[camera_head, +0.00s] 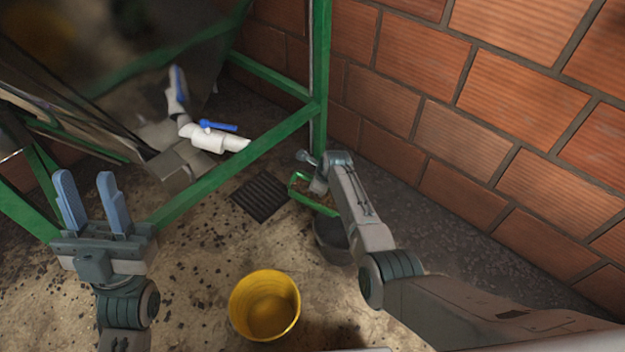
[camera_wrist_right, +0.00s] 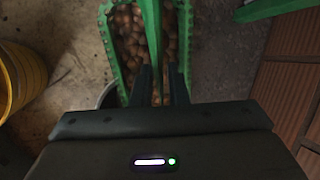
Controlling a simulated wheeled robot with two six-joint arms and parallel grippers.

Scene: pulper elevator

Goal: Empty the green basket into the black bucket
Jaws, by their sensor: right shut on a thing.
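The green basket (camera_head: 313,209) is beside the right arm in the head view, partly hidden by it. In the right wrist view the basket (camera_wrist_right: 106,38) is filled with small brown round pieces. My right gripper (camera_wrist_right: 160,88) is shut on the basket's green handle (camera_wrist_right: 152,35), which crosses over the contents. The dark bucket (camera_head: 333,243) is just below the basket in the head view, partly covered by my right arm. A grey curved rim in the wrist view (camera_wrist_right: 108,96) shows beside the basket. My left gripper (camera_head: 90,208) is open and empty at the left.
A yellow bucket (camera_head: 265,305) stands on the floor in front. A green metal frame (camera_head: 235,172) and white pipes with blue valve handles (camera_head: 208,138) are behind. A dark floor grate (camera_head: 262,197) lies left of the basket. A brick wall (camera_head: 510,100) bounds the right.

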